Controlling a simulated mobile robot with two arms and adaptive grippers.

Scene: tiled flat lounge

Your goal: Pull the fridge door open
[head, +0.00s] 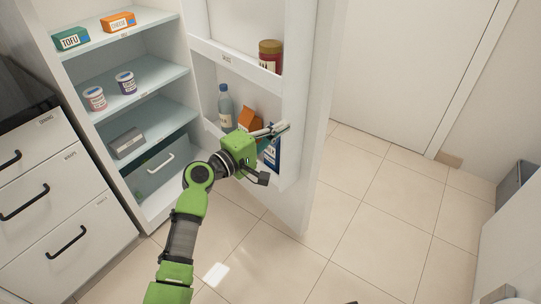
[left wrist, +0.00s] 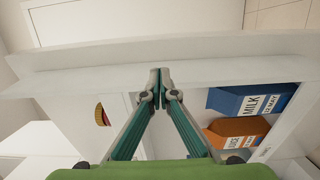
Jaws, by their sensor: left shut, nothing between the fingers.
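The fridge (head: 165,48) stands open at the upper left of the head view, its lit shelves showing. Its white door (head: 307,110) is swung out wide to the right, inner side with racks facing me. My left gripper (head: 282,129) is at the door's inner side, in front of the lower rack near the free edge. In the left wrist view its two fingertips (left wrist: 160,76) meet with nothing between them, close to the pale door edge (left wrist: 215,48). I cannot tell whether they touch the door. The outer handle is hidden. My right gripper is not in view.
The door racks hold a jar (head: 270,56), a bottle (head: 225,107), an orange carton (head: 250,119) and a blue milk carton (head: 273,155). Drawers (head: 62,205) stand left of the fridge. Tiled floor (head: 370,215) is clear to the right; a grey bin (head: 514,186) stands far right.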

